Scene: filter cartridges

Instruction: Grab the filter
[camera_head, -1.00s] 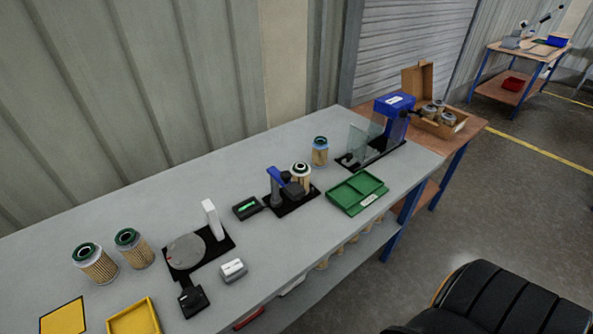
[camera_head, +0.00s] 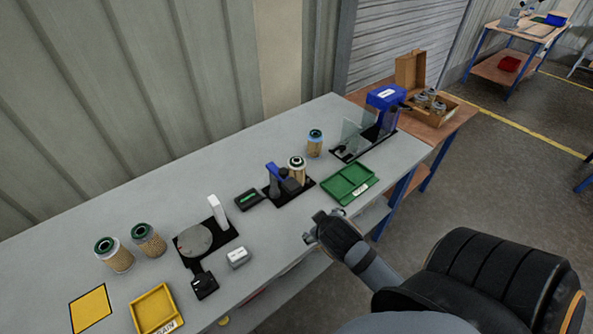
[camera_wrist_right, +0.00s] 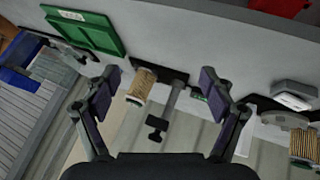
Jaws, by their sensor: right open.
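Several pleated tan filters stand on the grey bench. Two with green tops are at the left, one (camera_head: 113,257) beside another (camera_head: 149,241). A filter with a pale top (camera_head: 297,172) stands in a black fixture with a blue clamp (camera_head: 275,173). A blue-topped filter (camera_head: 315,145) stands behind it. My right gripper (camera_head: 311,226) is at the bench's front edge, in front of the fixture and apart from the filters. In the right wrist view my right gripper (camera_wrist_right: 158,82) is open, and a filter (camera_wrist_right: 141,86) shows beyond and between its fingers. My left gripper is out of view.
A green tray (camera_head: 350,184) lies right of the fixture. A blue device with clear panels (camera_head: 386,98) is at the bench's far end. A turntable (camera_head: 194,240), a small grey box (camera_head: 238,257) and a yellow tray (camera_head: 155,309) are to the left.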

